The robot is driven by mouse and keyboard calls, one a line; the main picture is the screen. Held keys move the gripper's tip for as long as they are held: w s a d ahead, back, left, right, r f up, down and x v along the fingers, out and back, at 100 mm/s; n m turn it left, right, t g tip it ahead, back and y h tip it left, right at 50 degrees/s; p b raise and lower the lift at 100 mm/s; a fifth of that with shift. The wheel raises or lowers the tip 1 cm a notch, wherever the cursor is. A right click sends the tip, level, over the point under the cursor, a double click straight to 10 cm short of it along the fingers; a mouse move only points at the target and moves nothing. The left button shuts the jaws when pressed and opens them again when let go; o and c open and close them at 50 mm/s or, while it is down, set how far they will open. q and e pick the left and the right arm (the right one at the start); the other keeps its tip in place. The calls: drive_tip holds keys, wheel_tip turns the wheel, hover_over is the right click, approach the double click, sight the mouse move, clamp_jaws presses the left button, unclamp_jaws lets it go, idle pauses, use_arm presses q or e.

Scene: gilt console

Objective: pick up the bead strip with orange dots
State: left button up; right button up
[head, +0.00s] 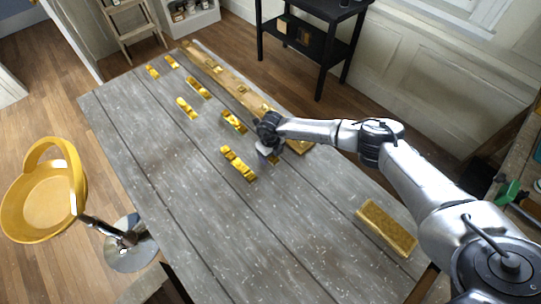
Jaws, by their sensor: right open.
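Several small gold strips lie on the grey plank table (300,235). One long strip (238,163) lies just left of my right gripper, and another strip (234,122) lies up and left of it. A further gold piece (274,159) shows partly under the gripper, mostly hidden by it. Orange dots are too small to make out on any strip. My right gripper (266,152) is open, low over the table, pointing down. I cannot tell whether it touches the piece below. My left gripper is not in view.
A long gilt bar (225,80) runs along the table's far edge, beyond the strips. More strips (187,108) lie toward the far left. A gold textured slab (386,228) lies near the right edge. A yellow stool (45,200) stands left; the table's near left is clear.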

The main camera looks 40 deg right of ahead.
drive_tip(key=shift+c, duration=0.2)
drive_tip(key=c, duration=1)
drive_tip(key=shift+r, duration=0.15)
